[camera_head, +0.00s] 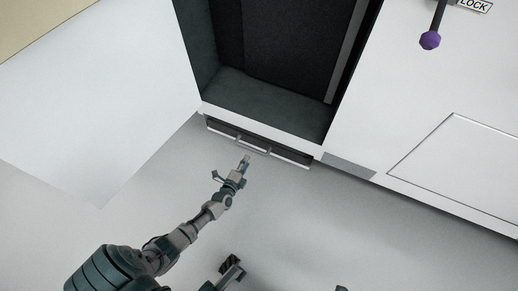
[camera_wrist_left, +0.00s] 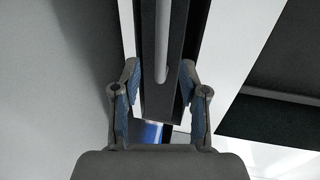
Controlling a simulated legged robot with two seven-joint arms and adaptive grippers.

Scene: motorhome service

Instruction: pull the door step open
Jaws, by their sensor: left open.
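The door step (camera_head: 290,154) is a dark, narrow unit with a light front edge, tucked in below the open doorway. A grey bar handle (camera_head: 253,146) sits on its front. My left gripper (camera_head: 243,161) is just in front of the handle. In the left wrist view, my left gripper (camera_wrist_left: 159,80) has its two blue-padded fingers spread apart. The handle bar (camera_wrist_left: 162,45) runs down between them, ahead of the palm. I cannot tell whether either finger touches it.
The doorway (camera_head: 265,95) above the step is open and dark inside. A white door panel (camera_head: 95,95) stands open at left. A lever with a purple knob (camera_head: 430,40) is on the white wall at upper right, beside a LOCK label (camera_head: 474,5). The grey floor (camera_head: 330,215) in front is clear.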

